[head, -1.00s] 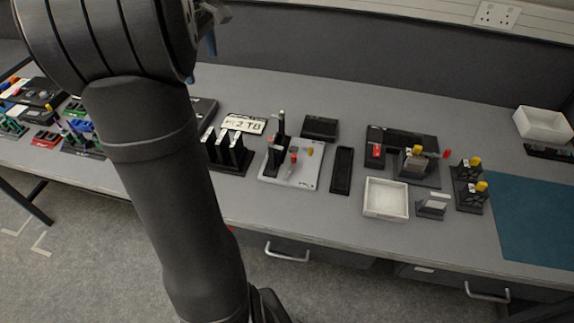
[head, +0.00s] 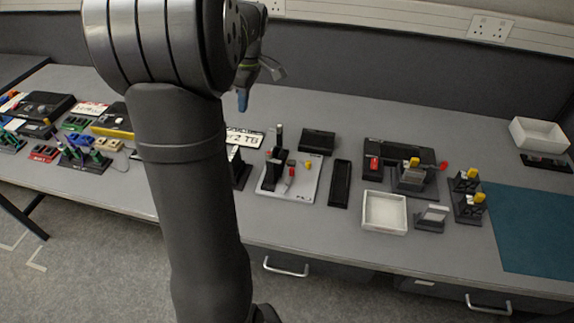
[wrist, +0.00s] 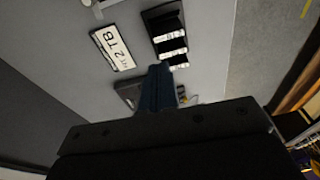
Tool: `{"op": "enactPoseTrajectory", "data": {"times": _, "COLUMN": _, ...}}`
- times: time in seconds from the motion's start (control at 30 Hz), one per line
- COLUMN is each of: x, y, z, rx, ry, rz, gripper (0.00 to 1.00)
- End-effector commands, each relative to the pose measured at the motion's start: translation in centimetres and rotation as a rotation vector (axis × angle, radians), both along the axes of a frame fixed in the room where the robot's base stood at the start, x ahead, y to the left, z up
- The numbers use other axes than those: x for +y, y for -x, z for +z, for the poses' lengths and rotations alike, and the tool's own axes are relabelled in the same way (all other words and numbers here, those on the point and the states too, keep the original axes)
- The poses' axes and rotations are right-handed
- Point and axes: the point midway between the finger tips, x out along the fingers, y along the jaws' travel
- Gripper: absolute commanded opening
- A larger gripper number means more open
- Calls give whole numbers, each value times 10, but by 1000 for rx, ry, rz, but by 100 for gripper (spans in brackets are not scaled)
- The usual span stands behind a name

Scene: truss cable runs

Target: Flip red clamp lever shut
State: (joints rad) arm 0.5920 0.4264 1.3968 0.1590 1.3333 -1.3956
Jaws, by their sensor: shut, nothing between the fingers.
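On the right of the bench in the head view, a dark block fixture (head: 412,180) has a yellow knob on top and a red-tipped lever (head: 442,166) sticking out to its right. A small red piece (head: 291,172) also stands on the white plate (head: 301,190) near the middle. I cannot tell from the frames which red part is the clamp lever. My gripper (head: 242,100) is shut and empty, hanging above the back of the bench, left of both and apart from them. Its blue fingers show together in the wrist view (wrist: 158,88).
A number plate (head: 244,138) lies below my gripper; the wrist view shows it beside a black slotted rack (wrist: 168,35). A white tray (head: 385,212), a black narrow tray (head: 340,184) and a black box (head: 317,140) sit around the middle. The bench's back strip is clear.

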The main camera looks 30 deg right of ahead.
Motion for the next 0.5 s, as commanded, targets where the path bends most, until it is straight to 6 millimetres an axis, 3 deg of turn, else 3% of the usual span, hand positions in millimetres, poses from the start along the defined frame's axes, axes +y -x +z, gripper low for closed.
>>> {"op": "enactPoseTrajectory", "data": {"times": 0.03, "x": -15, "y": 12, "z": -15, "rx": -11, "ry": -20, "rz": -19, "gripper": 0}}
{"op": "enactPoseTrajectory", "data": {"times": 0.2, "x": -55, "y": 48, "z": -60, "rx": -76, "ry": -67, "rz": -65, "gripper": 0}}
{"op": "enactPoseTrajectory", "data": {"times": 0.5, "x": -95, "y": 98, "z": -107, "rx": -159, "ry": -87, "rz": -135, "gripper": 0}}
